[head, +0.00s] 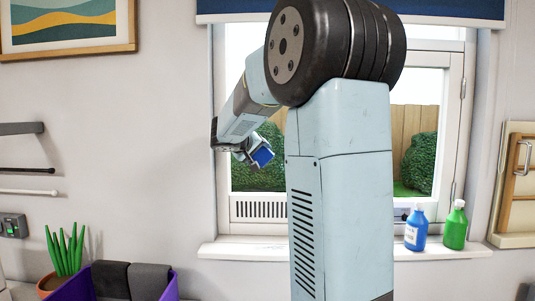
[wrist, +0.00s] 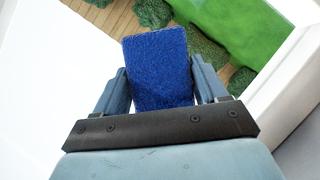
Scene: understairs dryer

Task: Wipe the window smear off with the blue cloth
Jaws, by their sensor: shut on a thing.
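My gripper (head: 256,155) is raised in front of the left part of the window (head: 413,100). It is shut on the blue cloth (head: 262,157), a small dark blue pad. In the wrist view the cloth (wrist: 158,67) sits between the two fingers of my gripper (wrist: 160,85), with the window and the garden beyond it. I cannot tell whether the cloth touches the glass. No smear can be made out in either view; my arm hides much of the middle of the window in the head view.
A blue bottle (head: 416,228) and a green bottle (head: 454,226) stand on the right of the window sill (head: 245,249). A potted plant (head: 66,252) and a purple bin (head: 165,289) with dark cloths are at lower left. A wooden-framed cabinet (head: 515,190) is at right.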

